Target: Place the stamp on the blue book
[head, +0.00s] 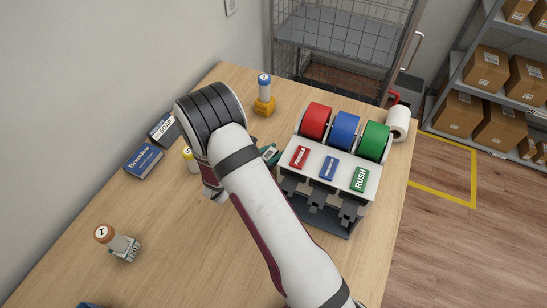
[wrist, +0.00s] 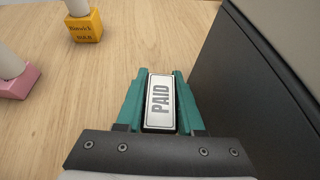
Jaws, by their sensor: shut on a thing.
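My gripper (head: 268,154) has teal fingers, seen in the wrist view (wrist: 160,100), shut on a stamp (wrist: 160,98) with a silver face marked PAID. The stamp is beside the dark side wall of the tape dispenser. In the head view my arm hides most of it. The blue book (head: 143,160) lies flat on the counter at the left, near the wall, well apart from my gripper. Its top looks clear.
The tape dispenser (head: 345,178) holds red, blue and green rolls. A yellow-based stamp (head: 264,103) stands behind my gripper. A dark box (head: 162,128) lies behind the book; a partly hidden yellow-topped stamp (head: 188,155) is right of it. A brown-topped stamp (head: 118,243) stands at front left.

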